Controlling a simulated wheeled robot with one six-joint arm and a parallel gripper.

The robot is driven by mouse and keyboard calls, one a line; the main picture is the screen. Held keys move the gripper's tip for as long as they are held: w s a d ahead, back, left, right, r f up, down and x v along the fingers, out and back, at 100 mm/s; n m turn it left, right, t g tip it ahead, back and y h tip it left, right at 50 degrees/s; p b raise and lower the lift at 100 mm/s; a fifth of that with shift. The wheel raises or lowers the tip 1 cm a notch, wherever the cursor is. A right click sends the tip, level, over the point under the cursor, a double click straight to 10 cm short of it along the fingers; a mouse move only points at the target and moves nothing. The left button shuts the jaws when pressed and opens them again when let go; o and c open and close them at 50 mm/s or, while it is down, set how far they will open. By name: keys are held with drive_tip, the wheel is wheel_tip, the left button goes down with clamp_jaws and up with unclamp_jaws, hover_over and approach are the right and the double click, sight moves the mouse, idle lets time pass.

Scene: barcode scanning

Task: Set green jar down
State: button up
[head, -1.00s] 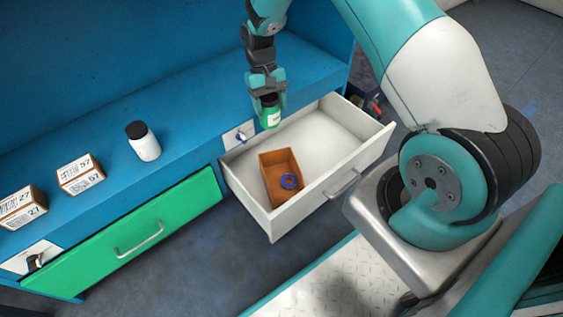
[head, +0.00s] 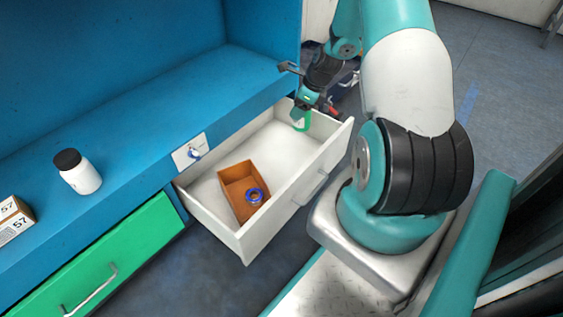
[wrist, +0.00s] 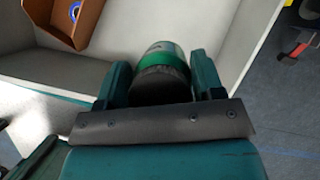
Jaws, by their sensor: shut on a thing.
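My gripper (head: 302,112) is over the far right end of the open white drawer (head: 238,236) in the head view. In the wrist view my gripper (wrist: 163,82) is shut on the green jar (wrist: 164,62), with one finger on each side of its dark lid. In the head view only a little of the green jar (head: 301,124) shows below the fingers. I cannot tell whether its base touches the drawer floor. The other end of the drawer holds an open brown box (head: 231,183) with a blue ring-shaped thing (head: 254,195) in it.
A white jar with a black lid (head: 80,173) and a label box marked 57 (head: 15,217) stand on the blue counter (head: 130,130). The green drawer (head: 110,262) below is closed. Bare drawer floor lies between the brown box and my gripper.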

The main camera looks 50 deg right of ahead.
wheel_tip(320, 180, down, 18)
drive_tip(key=b, duration=0.9)
drive_tip(key=shift+r, duration=0.3)
drive_tip(key=o, duration=1)
